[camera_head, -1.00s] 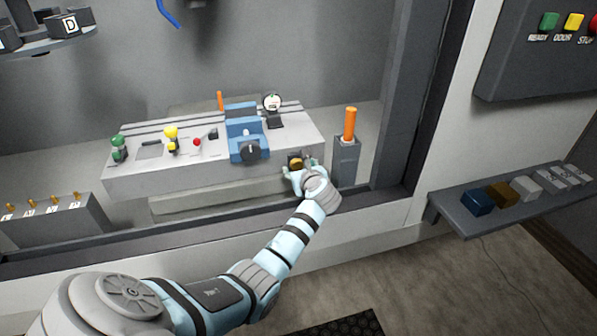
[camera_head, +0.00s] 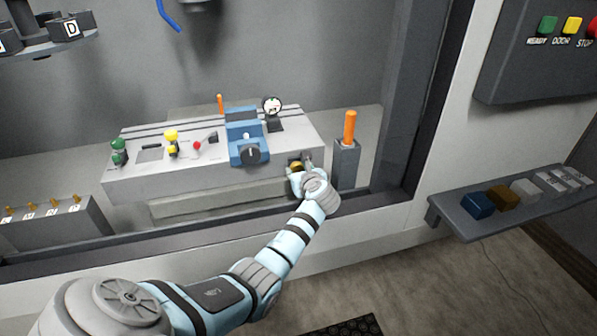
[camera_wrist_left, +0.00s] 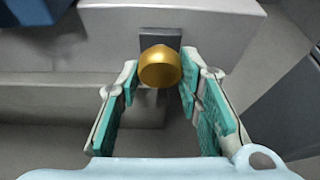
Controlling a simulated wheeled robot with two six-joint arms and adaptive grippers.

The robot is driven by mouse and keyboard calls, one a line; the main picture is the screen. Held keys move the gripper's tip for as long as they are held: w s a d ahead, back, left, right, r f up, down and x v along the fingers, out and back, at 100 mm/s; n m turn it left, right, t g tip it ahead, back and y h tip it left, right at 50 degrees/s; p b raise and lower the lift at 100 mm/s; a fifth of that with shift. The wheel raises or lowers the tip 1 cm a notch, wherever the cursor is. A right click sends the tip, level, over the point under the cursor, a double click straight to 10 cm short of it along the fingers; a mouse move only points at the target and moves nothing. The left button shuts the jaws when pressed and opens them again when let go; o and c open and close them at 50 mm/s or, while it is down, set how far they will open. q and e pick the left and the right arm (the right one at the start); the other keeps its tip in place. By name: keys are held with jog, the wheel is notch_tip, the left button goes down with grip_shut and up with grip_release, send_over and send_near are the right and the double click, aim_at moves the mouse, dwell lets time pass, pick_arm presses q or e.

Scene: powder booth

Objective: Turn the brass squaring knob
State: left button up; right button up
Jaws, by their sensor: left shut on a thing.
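The brass knob (camera_head: 296,166) sits on a dark square plate at the right end of the grey bench's front face. In the left wrist view the round gold knob (camera_wrist_left: 160,67) stands out from its plate, between my fingertips. My left gripper (camera_head: 301,169) is at the knob, with one finger on each side. In the left wrist view the teal-padded fingers (camera_wrist_left: 160,85) are shut on the knob at their tips. Part of the knob is hidden behind the gripper in the head view. My right gripper is not in view.
An orange-topped grey post (camera_head: 347,150) stands just right of the gripper. A blue vise-like block (camera_head: 246,140) with a black dial is on the grey bench (camera_head: 135,184). The booth's front sill lies under my arm. A shelf (camera_head: 466,222) with coloured blocks is at right.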

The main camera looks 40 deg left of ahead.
pick_arm(q)
jog(key=shift+m+g, duration=0.4)
jog(key=shift+m, duration=0.1)
jog(key=shift+m+y, duration=0.4)
jog(key=shift+m, duration=0.1)
jog(key=shift+w+m+g+y+b, duration=0.1)
jog(key=shift+m+g+y+b, duration=0.5)
jog(key=shift+m+g, duration=0.4)
jog(key=shift+m, duration=0.3)
jog(key=o, duration=1.2)
jog(key=shift+c, duration=0.2)
jog(key=shift+r, duration=0.15)
